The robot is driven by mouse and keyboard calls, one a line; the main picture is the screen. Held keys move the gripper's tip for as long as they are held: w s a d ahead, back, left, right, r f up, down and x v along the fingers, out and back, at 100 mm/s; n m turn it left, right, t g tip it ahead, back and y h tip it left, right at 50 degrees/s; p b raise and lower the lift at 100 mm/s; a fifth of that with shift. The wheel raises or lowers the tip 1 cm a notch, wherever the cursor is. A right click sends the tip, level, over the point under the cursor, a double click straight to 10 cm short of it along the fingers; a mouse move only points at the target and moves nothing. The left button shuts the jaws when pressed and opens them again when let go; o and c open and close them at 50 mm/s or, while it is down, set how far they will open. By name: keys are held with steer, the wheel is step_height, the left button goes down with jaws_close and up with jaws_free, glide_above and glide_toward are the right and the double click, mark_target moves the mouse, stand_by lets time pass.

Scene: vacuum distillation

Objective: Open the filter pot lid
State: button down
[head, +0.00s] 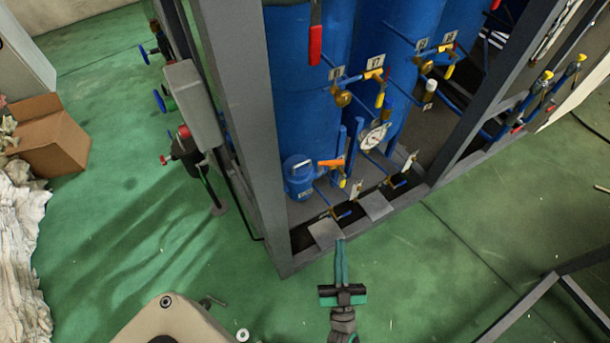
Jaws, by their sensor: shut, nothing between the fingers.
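A small blue pot (298,186), which looks like the filter pot, stands low inside the frame, in front of a tall blue tank. Its rounded top carries a small white label or handle, too small to tell which. The top looks closed. My gripper (340,244) is at the lower middle, pointing toward the frame. Its fingers are together and empty. It is in front of and to the right of the pot, apart from it, near the frame's bottom edge.
Grey posts (240,120) and a bottom rail bound the blue tanks (305,80). An orange-handled valve (331,163), a gauge (373,136) and pipes crowd the pot's right side. A cardboard box (50,138) lies at left. Green floor (130,240) is mostly free.

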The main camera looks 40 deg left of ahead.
mark_target(306, 176)
steer(key=w+a+r+n+g+y, duration=0.1)
steer(key=w+a+r+g+y, duration=0.1)
steer(key=a, duration=0.4)
steer(key=w+a+r+n+g+y, duration=0.2)
steer(key=w+a+g+y, duration=0.1)
steer(key=w+a, duration=0.2)
steer(key=w+a+r+n+g+y, duration=0.2)
steer(key=w+a+r+g, duration=0.1)
steer(key=a, duration=0.5)
steer(key=shift+w+a+y, duration=0.15)
steer(key=shift+a+y, duration=0.15)
steer(key=shift+a, duration=0.1)
steer(key=shift+d, duration=0.1)
steer(key=shift+r, duration=0.2)
